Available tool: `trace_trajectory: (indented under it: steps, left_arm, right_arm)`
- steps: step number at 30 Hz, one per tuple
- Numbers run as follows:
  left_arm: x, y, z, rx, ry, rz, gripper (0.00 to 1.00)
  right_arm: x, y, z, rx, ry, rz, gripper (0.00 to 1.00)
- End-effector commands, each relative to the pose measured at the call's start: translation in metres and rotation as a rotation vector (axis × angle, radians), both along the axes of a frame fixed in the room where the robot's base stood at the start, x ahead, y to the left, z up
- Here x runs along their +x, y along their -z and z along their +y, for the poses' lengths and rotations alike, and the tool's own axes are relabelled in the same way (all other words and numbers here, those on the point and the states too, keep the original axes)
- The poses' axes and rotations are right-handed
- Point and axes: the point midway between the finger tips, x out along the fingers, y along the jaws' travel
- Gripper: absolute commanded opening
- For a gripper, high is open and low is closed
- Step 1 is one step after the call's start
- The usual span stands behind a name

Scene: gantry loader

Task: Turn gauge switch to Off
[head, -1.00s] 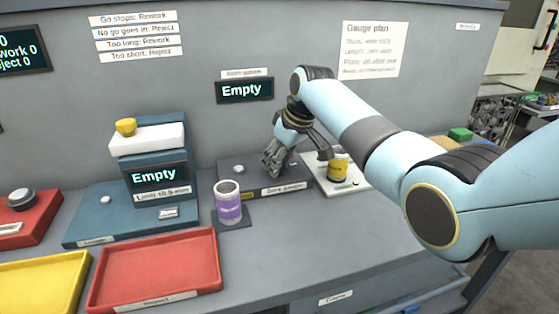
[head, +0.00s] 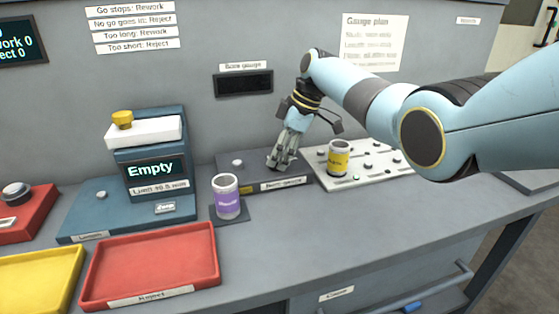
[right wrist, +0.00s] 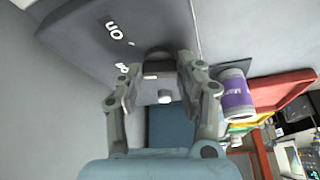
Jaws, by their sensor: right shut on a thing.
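The dark bore gauge base (head: 228,172) sits at the back of the bench, with a round button (head: 237,162) on top. Its wall display (head: 244,83) is dark and blank. My right gripper (head: 281,162) points down onto the right part of the base and hides the gauge switch in the head view. In the right wrist view the gripper (right wrist: 157,82) is shut on the dark switch (right wrist: 158,55), between its fingertips. White "On" lettering (right wrist: 113,28) shows beside it; a second label is partly covered by a finger. My left gripper is out of view.
A purple-labelled can (head: 228,198) stands in front of the base, and a yellow-labelled can (head: 338,158) on the white panel (head: 385,168) to the right. A blue length gauge (head: 152,168) and a red tray (head: 150,265) are left. The front right bench is clear.

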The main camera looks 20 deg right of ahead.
Motion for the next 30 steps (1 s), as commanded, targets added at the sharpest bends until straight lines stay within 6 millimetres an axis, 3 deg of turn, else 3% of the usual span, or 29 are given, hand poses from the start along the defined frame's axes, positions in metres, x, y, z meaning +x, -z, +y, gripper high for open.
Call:
trace_trajectory:
  steps: [3, 12, 30]
  left_arm:
    - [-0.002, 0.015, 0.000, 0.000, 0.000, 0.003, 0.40]
    - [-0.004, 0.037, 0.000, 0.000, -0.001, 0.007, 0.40]
    - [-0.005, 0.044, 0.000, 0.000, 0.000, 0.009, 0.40]
  right_arm:
    - [0.002, 0.003, 0.000, 0.000, -0.092, -0.002, 0.04]
    - [0.003, 0.002, -0.001, 0.000, -0.267, -0.003, 0.04]
    - [0.003, -0.001, -0.001, -0.001, -0.343, -0.003, 0.04]
